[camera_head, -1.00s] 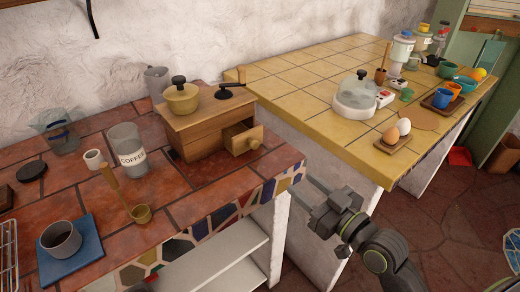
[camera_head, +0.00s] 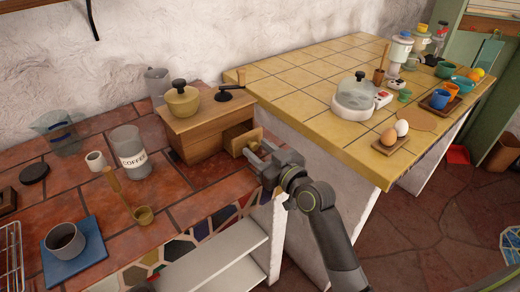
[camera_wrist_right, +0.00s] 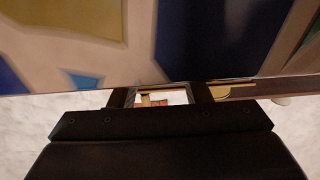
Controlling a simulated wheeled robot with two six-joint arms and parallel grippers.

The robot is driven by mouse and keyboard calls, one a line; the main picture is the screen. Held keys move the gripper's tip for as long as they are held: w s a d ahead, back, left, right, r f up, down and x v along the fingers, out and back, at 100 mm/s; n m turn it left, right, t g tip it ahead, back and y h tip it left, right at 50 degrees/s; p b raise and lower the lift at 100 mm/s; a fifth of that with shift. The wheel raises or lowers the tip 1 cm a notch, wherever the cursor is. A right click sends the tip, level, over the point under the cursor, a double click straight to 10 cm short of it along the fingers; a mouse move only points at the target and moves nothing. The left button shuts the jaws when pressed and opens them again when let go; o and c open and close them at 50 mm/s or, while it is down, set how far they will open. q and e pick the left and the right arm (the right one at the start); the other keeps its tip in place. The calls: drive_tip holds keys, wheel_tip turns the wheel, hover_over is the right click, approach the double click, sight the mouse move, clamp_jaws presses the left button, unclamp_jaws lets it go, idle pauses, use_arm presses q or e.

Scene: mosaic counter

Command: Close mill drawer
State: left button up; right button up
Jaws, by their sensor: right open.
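The wooden mill (camera_head: 195,132) stands on the red tiled counter, with a brass-coloured bowl top and a dark crank. Its small drawer (camera_head: 237,137) sticks out open at the front right. My right gripper (camera_head: 256,151) is open at the front of the drawer, its fingers pointing at the drawer's front. The drawer's knob is mostly hidden by the fingers, and I cannot tell whether they touch it. In the right wrist view the fingers (camera_wrist_right: 160,97) are apart below the mosaic counter edge (camera_wrist_right: 190,40).
A glass coffee jar (camera_head: 129,152), a wooden-handled scoop (camera_head: 143,214) and a cup on a blue mat (camera_head: 86,262) are left of the mill. Tiles in front of the mill are clear.

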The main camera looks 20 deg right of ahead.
clamp_jaws()
idle(0.3)
drive_tip(key=shift+w, duration=0.1)
drive_tip(key=shift+b+x, duration=0.3)
drive_tip(key=shift+x, duration=1.05)
unclamp_jaws()
drive_tip(key=b+v, duration=0.1)
drive_tip(key=v, duration=1.6)
drive_tip(key=shift+s+b, duration=0.3)
drive_tip(key=shift+s, duration=0.05)
